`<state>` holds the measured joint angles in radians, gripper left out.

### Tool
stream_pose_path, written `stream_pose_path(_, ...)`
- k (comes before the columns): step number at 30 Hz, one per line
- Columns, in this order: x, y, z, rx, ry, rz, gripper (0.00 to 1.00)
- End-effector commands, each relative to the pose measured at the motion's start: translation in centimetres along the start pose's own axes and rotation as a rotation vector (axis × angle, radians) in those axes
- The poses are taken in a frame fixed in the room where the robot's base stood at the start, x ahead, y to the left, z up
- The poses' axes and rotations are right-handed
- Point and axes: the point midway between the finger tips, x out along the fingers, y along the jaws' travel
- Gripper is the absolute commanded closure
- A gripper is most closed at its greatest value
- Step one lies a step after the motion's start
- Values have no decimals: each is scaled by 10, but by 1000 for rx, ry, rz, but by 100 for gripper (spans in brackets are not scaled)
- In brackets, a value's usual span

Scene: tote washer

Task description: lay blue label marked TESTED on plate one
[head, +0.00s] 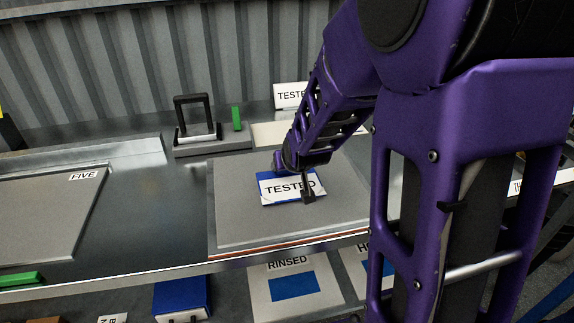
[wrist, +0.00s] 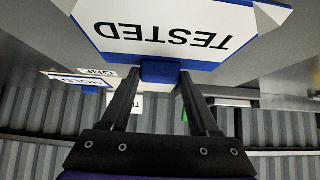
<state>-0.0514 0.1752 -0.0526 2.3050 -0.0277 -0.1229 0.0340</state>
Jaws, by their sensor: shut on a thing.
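The blue label marked TESTED (head: 277,189) is a white-faced card with blue edges and a blue grip block. My gripper (wrist: 163,75) is shut on that block, with a finger on each side, as the wrist view shows. In the head view the label is over the middle of a grey plate (head: 235,228), its lettering facing up. I cannot tell whether it touches the plate. A tag reading ONE (wrist: 97,73) shows in the wrist view beside the plate. My arm hides the plate's right part in the head view.
A plate tagged FIVE (head: 50,215) lies to the left. Behind stand a black-handled fixture (head: 192,120), a green block (head: 237,119) and a white TESTED sign (head: 290,95). Below the front edge are a RINSED card (head: 288,265) and a blue box (head: 181,297). Bare metal separates the plates.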

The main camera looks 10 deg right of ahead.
Motion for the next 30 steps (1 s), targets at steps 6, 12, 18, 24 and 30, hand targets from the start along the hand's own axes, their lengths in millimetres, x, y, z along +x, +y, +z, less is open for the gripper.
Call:
stream_pose_path(6,3,0,2,0,1,0,96)
stream_pose_path(12,4,0,4,0,1,0,96)
stream_pose_path(18,4,0,4,0,1,0,17)
stream_pose_path(24,4,0,4,0,0,0,3)
stream_pose_path(30,5,0,5,0,0,0,3)
